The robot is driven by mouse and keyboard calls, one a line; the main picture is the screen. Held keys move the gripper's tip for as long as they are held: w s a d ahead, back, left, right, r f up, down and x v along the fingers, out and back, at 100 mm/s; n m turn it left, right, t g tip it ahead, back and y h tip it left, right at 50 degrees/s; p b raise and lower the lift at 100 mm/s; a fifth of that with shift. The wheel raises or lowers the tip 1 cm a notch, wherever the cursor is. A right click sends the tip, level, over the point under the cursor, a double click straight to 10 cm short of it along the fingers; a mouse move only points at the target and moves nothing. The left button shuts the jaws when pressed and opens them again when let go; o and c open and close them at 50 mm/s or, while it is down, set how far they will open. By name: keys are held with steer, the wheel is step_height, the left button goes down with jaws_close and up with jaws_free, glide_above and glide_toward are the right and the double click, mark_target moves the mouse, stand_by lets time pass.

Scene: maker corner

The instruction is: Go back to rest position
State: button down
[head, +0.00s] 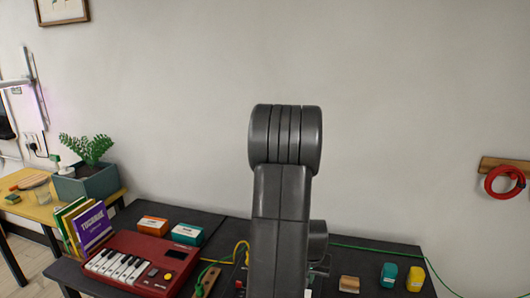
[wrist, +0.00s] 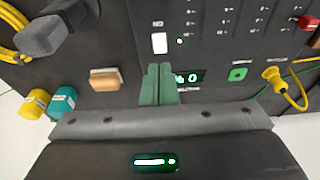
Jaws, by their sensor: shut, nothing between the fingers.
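My gripper (wrist: 158,84) shows in the wrist view with its two green fingers together and nothing between them. In the head view my own arm stands upright in the middle and hides the gripper and most of the panel.
A red keyboard (head: 165,264), books (head: 93,226) and two small boxes (head: 187,233) are left on the dark table (head: 340,255). A wooden block (head: 349,284), teal container (head: 388,275) and yellow container (head: 415,279) are right. A yellow plug (wrist: 271,73) with cable sits in the panel.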

steer(key=f, duration=0.1)
steer(key=w+f, duration=0.2)
steer(key=shift+d+f+p, duration=0.3)
steer(key=shift+f, duration=0.1)
steer(key=shift+b, duration=0.5)
steer(key=shift+s+a+r+b, duration=0.1)
steer(key=shift+s+r+b, duration=0.15)
steer(key=shift+r+b, duration=0.2)
steer(key=shift+w+f+p, duration=0.1)
steer(key=shift+w+p, duration=0.05)
steer(key=shift+p, duration=0.95)
